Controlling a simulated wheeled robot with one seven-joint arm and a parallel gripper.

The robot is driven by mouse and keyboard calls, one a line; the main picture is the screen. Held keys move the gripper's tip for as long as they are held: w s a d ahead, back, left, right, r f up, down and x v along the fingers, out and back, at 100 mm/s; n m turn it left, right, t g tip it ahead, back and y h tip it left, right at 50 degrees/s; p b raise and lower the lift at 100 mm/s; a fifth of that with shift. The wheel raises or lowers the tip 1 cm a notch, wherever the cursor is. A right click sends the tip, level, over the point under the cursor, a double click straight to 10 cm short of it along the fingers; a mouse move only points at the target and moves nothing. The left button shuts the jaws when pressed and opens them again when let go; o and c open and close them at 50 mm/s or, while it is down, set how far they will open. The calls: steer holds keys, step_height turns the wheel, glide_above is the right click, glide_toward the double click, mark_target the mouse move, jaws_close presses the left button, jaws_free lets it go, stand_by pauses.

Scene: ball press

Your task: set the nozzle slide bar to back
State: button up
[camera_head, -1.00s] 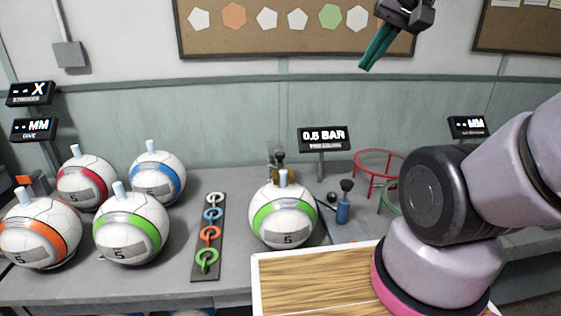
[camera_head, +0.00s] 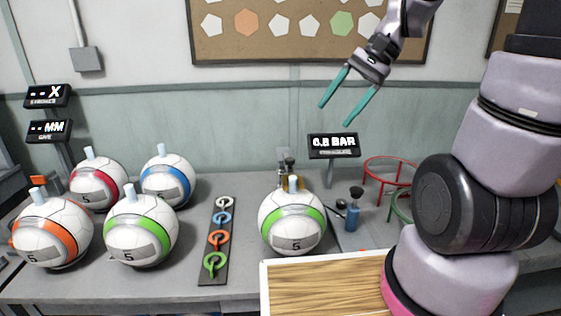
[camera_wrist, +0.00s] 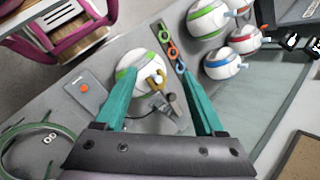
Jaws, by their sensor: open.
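The green-banded ball (camera_head: 292,222) with a pale plug on top sits on the grey bench, behind the wooden board. Just behind it stands a small press fixture (camera_head: 284,168) with brass and dark parts, mostly hidden by the ball. In the wrist view, brass fittings (camera_wrist: 156,84) show beside the ball (camera_wrist: 128,66), between my fingers. I cannot clearly make out the nozzle slide bar or its setting. My gripper (camera_head: 335,114) is open and empty, its teal fingers spread in the air above and behind the fixture.
A 0.6 BAR display (camera_head: 333,146) stands close below my gripper. A strip of coloured rings (camera_head: 217,240) and several banded balls (camera_head: 141,230) are to the left. A blue pump (camera_head: 353,213) and red ring stand (camera_head: 388,165) are to the right.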

steer(key=w+a+f+m+g+y, duration=0.2)
steer(key=w+f+m+y, duration=0.1)
steer(key=w+f+y, duration=0.15)
steer(key=m+t+y, duration=0.6)
steer(key=m+t, duration=0.1)
steer(key=m, duration=0.4)
glide_toward(289, 165)
steer(key=w+a, duration=0.2)
steer(key=x, duration=1)
steer(key=shift+w+a+r, duration=0.2)
steer(key=shift+a+r, duration=0.05)
steer(key=shift+r, duration=0.1)
steer(key=shift+c, duration=0.3)
jaws_close()
steer(key=shift+w, duration=0.1)
